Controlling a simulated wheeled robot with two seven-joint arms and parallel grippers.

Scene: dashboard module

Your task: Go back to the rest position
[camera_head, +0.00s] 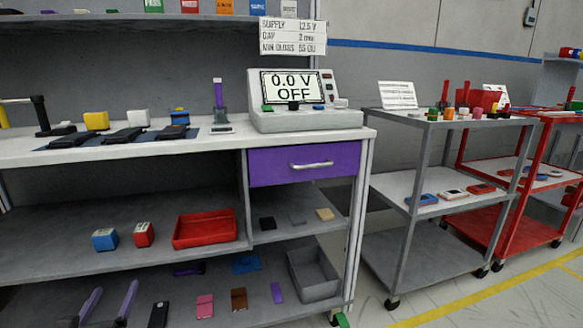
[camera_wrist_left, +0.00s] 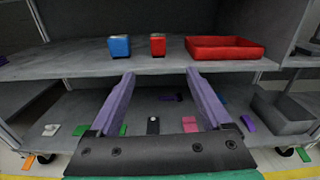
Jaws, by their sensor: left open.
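My left gripper (camera_head: 115,288) shows at the bottom left of the head view, with its two purple fingers apart. In the left wrist view my left gripper (camera_wrist_left: 160,75) is open, with nothing between its fingers. It is in front of the workbench's lower shelves, and its fingers point toward them. No object touches the fingers. My right gripper is not in view.
The workbench (camera_head: 308,220) stands ahead, with a purple drawer (camera_head: 303,163). Its middle shelf holds a blue box (camera_head: 104,240), a red box (camera_head: 144,235) and a red tray (camera_head: 205,230). A grey bin (camera_head: 315,275) sits lower. Grey cart (camera_head: 425,185) stands right.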

